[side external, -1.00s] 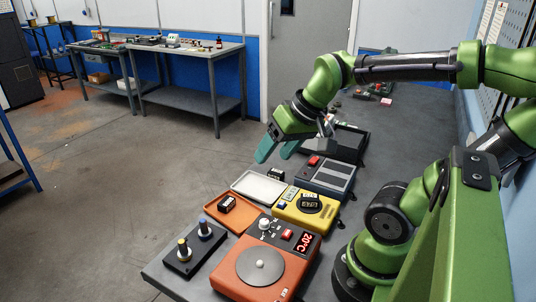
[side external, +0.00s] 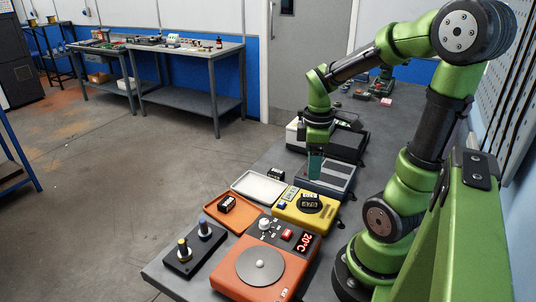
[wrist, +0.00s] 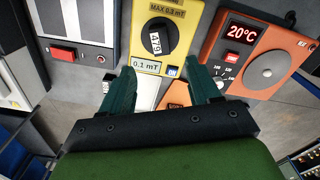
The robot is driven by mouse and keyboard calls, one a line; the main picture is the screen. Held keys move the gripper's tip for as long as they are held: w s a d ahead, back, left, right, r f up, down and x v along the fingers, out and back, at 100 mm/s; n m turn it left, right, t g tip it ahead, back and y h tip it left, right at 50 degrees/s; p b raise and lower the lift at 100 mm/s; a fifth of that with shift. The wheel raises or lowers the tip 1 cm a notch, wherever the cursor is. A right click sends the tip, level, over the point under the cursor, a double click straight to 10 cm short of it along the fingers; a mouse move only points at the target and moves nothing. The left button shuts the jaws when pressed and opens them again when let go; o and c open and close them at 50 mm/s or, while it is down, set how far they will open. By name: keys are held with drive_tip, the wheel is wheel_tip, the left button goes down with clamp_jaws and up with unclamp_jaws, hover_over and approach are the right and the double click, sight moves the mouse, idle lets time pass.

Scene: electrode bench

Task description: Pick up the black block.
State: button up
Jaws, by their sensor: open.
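Several small dark blocks with pale labels are in the side view. One block (side external: 227,203) sits in the orange tray (side external: 213,219). Another block (side external: 276,174) stands beyond the white tray (side external: 258,187). A third block (side external: 311,201) rests on the round pad of the yellow device (side external: 287,211); it also shows in the wrist view (wrist: 155,41). I cannot tell which one the task names. My gripper (side external: 315,167) is open, pointing down above the grey-blue device. In the wrist view its teal fingers (wrist: 162,88) are apart with nothing between them.
The grey-blue device (side external: 325,178) and the orange hotplate reading 20°C (side external: 245,282) flank the yellow device. A black stand with two posts (side external: 193,251) is at the front left. A dark box (side external: 348,145) stands behind. The bench (side external: 385,125) has bare surface at the back right.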

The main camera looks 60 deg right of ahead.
sight(310, 197)
wheel_tip(310, 197, down, 10)
drive_tip(key=shift+f, duration=0.1)
clamp_jaws()
idle(0.7)
